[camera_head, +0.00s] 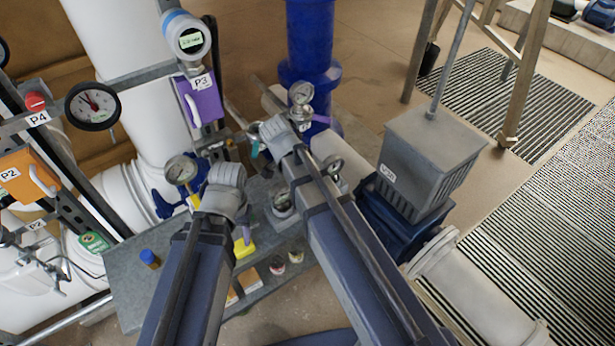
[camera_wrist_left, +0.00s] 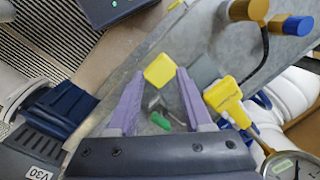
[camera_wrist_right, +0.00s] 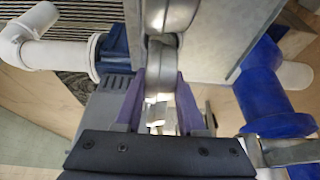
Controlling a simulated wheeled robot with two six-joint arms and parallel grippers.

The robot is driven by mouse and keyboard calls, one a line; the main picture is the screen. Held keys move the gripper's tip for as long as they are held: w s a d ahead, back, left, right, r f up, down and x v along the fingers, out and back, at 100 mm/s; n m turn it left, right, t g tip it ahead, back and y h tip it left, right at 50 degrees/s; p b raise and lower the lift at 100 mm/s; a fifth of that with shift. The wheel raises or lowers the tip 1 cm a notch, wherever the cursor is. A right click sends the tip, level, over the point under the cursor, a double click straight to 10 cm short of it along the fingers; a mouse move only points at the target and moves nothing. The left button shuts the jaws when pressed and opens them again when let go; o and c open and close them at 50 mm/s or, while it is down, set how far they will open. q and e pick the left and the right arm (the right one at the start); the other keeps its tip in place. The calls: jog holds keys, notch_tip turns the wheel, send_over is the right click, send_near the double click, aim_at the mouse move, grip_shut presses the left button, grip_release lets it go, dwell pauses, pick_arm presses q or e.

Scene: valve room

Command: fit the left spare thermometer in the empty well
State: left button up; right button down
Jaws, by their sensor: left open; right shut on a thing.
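My left gripper (camera_wrist_left: 161,76) is open, its two purple fingers apart with nothing gripped; a yellow block (camera_wrist_left: 160,69) shows at its tips. My right gripper (camera_wrist_right: 161,85) is shut on a shiny steel thermometer (camera_wrist_right: 168,18), whose rounded case rises past the fingertips. I cannot make out the empty well.
The grey bench (camera_head: 135,285) carries a blue-capped item (camera_head: 150,259). A dial (camera_head: 181,169) stands left of my left wrist. The grey V30 box (camera_head: 425,160) on a blue valve stands right of my right arm. The blue pipe (camera_head: 310,40) rises behind.

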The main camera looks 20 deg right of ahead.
jog(key=shift+f+b, duration=0.2)
jog(key=shift+b, duration=0.1)
jog(key=c, duration=0.5)
grip_release()
jog(key=shift+r, duration=0.2)
